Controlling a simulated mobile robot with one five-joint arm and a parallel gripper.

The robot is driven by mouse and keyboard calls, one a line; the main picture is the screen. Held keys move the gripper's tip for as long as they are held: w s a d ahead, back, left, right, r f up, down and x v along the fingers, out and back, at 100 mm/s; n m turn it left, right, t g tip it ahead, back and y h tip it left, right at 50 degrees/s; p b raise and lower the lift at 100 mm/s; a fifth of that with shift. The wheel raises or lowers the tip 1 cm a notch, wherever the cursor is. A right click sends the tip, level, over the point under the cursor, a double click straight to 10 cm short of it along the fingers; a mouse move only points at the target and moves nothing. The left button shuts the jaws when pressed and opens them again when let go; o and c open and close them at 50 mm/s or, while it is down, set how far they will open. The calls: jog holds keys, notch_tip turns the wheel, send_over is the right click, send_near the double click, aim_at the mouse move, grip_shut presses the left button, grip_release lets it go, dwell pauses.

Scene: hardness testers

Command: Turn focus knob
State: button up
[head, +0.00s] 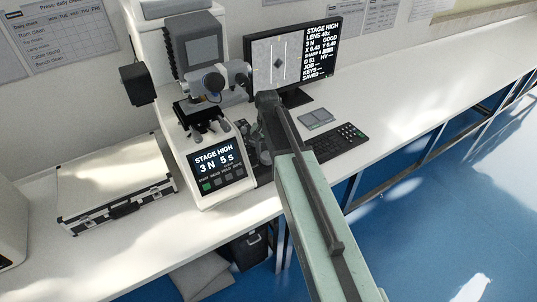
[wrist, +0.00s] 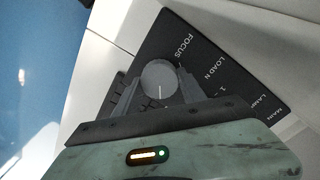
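The focus knob (wrist: 159,76) is a round grey knob with a white index line. It sits on a dark panel (wrist: 215,75) beside the printed word FOCUS. My gripper (wrist: 160,84) has one finger on each side of the knob in the wrist view. The fingertips are very close to its sides, and I cannot tell whether they press on it. In the head view the hardness tester (head: 217,182) has a lit screen reading STAGE HIGH, 3 N, 5 s. My arm reaches to its right side and hides the knob there.
A monitor (head: 323,50) shows a dark diamond mark between lines, with text at its right. A keyboard (head: 339,141) and a grey pad (head: 317,119) lie right of my arm. A white case (head: 113,181) lies at the left. The bench top (head: 430,70) is clear farther right.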

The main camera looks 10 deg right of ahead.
aim_at(267, 155)
jog(key=n, duration=0.4)
jog(key=shift+n, duration=0.4)
jog(key=o, duration=1.4)
jog(key=shift+c, duration=0.2)
jog(key=shift+r, duration=0.1)
notch_tip(267, 155, up, 8)
jog(key=p, duration=0.8)
jog(key=shift+f, duration=0.2)
